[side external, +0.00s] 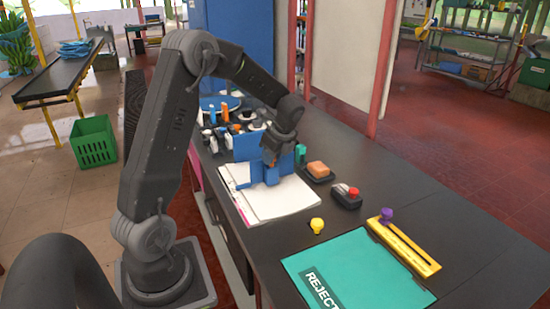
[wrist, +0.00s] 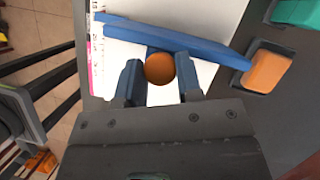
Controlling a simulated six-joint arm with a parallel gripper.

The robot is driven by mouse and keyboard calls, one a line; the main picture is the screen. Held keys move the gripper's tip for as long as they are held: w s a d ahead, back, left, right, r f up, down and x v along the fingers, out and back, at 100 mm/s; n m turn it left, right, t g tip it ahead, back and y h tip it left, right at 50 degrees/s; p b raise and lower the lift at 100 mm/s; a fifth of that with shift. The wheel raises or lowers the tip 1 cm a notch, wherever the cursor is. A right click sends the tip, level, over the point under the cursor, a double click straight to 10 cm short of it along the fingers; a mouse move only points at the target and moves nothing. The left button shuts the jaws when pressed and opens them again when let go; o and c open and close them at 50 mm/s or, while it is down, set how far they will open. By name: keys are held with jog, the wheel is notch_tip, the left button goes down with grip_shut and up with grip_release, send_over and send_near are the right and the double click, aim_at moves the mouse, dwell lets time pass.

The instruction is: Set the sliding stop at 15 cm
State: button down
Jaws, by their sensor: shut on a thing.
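A blue upright bar (side external: 243,148) stands across a white board (side external: 290,200), and it also shows in the wrist view (wrist: 205,47). A round orange knob (wrist: 160,68) sits at the near side of the bar. A pink strip with small dark marks (wrist: 82,45) runs along the board's left edge, and the bar's left end lies near it; I cannot read the marks. My gripper (side external: 266,176) is low over the board, its two blue fingers shut on the orange knob, one on each side. The fingers and wrist hide part of the bar in the side view.
A yellow slotted rail (side external: 408,247) with a purple knob (side external: 386,215) lies at right. A teal REJECT mat (side external: 360,265), a yellow knob (side external: 317,225), a red-button box (side external: 347,195) and an orange block (side external: 318,169) are nearby. Several small items stand behind the board.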

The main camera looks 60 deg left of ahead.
jog(key=c, duration=1.1)
grip_release()
jog(key=v, duration=1.4)
jog(key=shift+d+f, duration=0.1)
jog(key=s+d+n+t+h, duration=0.1)
jog(key=s+d+n+t, duration=0.1)
jog(key=s+d+n, duration=0.2)
jog(key=s+d+n+t+h, duration=0.1)
jog(key=s+d+n+t, duration=0.1)
jog(key=s+d+n, duration=0.3)
jog(key=s+d+n+t+h, duration=0.2)
jog(key=s+d, duration=0.7)
jog(key=d, duration=0.5)
jog(key=shift+s+d+r+n+t, duration=0.1)
jog(key=shift+d+r+n+t, duration=0.15)
jog(key=shift+n, duration=0.4)
jog(key=shift+s+d+r+n+t, duration=0.1)
jog(key=shift+n+t, duration=0.25)
jog(key=shift+n, duration=0.3)
